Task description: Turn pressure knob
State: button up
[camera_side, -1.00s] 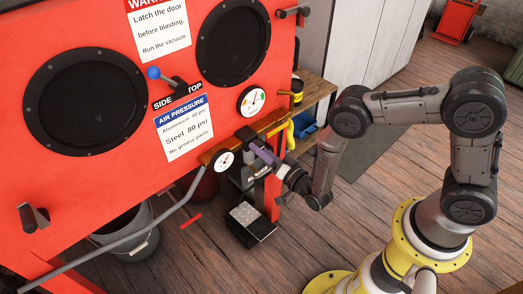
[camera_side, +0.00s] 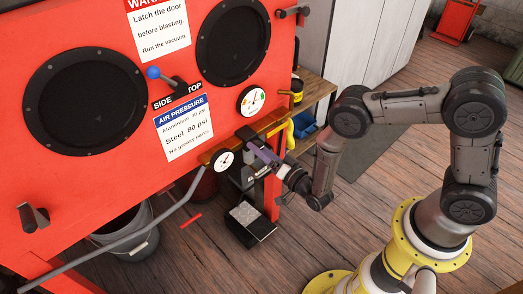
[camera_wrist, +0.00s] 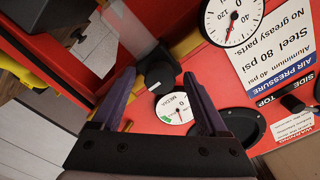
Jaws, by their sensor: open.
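The black pressure knob (camera_wrist: 160,76) shows in the wrist view between the two purple fingers of my gripper (camera_wrist: 159,70). The fingers are open, one on each side of it, with a gap visible at both sides; I cannot tell how far the tips reach along it. In the side view my gripper (camera_side: 262,153) is at the orange regulator bar, and the black knob (camera_side: 245,133) shows at its tip, partly covered.
The red blast cabinet (camera_side: 100,185) fills the left. A media gauge (camera_wrist: 174,108) sits close to the knob. A blue-ball lever (camera_side: 153,72) and an air-pressure sign (camera_side: 183,127) reading Steel 80 psi are on the panel. A grey pipe (camera_side: 130,246) runs low left. A bucket (camera_side: 140,246) stands below.

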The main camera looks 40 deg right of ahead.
jog(key=s, duration=1.3)
jog(key=shift+s, duration=0.4)
